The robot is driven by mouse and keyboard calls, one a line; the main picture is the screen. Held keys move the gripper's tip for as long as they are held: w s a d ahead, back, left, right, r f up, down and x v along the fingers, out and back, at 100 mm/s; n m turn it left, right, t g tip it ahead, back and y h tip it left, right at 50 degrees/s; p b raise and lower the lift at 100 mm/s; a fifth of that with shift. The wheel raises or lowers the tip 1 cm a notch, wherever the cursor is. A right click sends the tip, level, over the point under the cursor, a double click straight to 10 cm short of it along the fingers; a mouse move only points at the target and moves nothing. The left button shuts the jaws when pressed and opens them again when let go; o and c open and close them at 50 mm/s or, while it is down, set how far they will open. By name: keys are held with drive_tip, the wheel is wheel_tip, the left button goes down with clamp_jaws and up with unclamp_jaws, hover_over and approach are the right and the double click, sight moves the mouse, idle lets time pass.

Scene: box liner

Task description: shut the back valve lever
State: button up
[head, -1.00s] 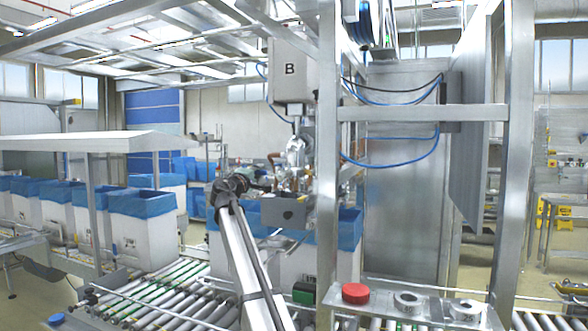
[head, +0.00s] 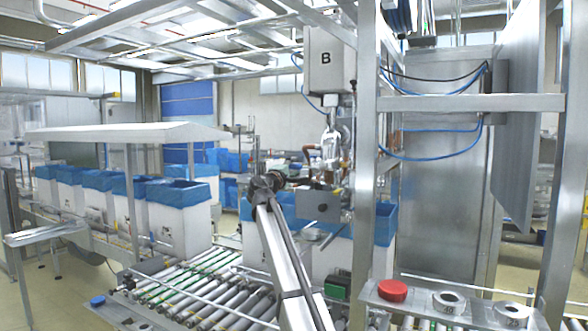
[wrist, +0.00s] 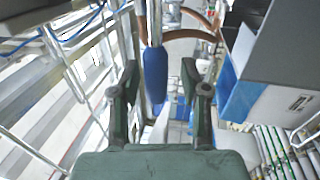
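A lever with a blue grip (wrist: 155,75) hangs down in the wrist view, from a metal rod above. Its lower end lies between the two fingers of my gripper (wrist: 160,75). The fingers stand apart with a gap on each side of the grip; I cannot tell how deep between them it lies. In the head view my arm reaches toward the filling station under the box marked B (head: 330,85). There my gripper's fingers and the lever are too small or hidden to make out.
Brown hoses (wrist: 205,20) curve behind the lever. A grey box-like part (wrist: 280,60) is close at right in the wrist view. A steel post (head: 362,200) stands right of the station. Blue-lined boxes (head: 180,210) and a roller conveyor (head: 205,295) are at left. A red button (head: 393,290) is in front.

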drive_tip(key=v, duration=1.2)
idle(0.4)
